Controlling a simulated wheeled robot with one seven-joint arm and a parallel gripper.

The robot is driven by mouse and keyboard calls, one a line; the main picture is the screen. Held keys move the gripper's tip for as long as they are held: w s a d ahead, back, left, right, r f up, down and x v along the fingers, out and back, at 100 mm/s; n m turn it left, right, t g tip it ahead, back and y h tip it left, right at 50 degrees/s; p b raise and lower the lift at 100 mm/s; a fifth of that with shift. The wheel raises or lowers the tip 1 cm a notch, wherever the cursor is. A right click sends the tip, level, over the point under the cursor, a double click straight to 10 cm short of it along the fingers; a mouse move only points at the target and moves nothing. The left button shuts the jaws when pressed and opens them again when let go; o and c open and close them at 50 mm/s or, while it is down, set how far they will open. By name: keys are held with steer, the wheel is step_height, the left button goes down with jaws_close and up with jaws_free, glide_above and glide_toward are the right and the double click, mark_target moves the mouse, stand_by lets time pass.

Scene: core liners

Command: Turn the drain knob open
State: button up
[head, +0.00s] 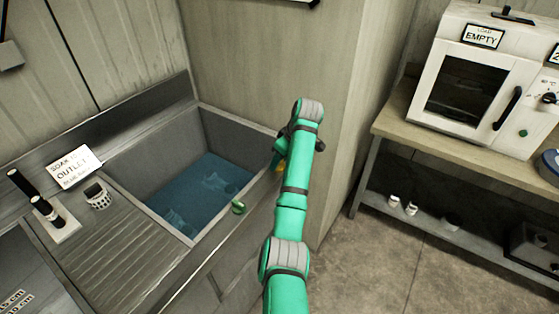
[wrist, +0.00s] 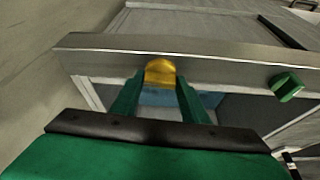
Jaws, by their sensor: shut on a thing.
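A yellow knob (wrist: 160,72) sits on the sink's front edge and shows between my fingertips in the wrist view. My gripper (wrist: 161,84) is shut on it. In the head view, only a sliver of the yellow knob (head: 281,167) shows beside my green arm, at the sink's right end. A green knob (head: 238,207) is on the same front edge, to the left in the head view. The green knob (wrist: 286,87) stands clear of my gripper at the right of the wrist view. No marking on the knobs can be read.
The metal sink basin (head: 213,225) holds blue water with clear objects in it. A bench (head: 385,119) with a white oven (head: 480,85) stands right. The floor between is clear.

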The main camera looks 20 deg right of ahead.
steer(key=shift+n, duration=0.5)
steer(key=o, duration=1.1)
steer(key=shift+c, duration=0.2)
steer(key=v, duration=0.6)
steer(key=shift+w+d, duration=0.1)
steer(key=shift+d, duration=0.1)
steer(key=shift+v, duration=2.35)
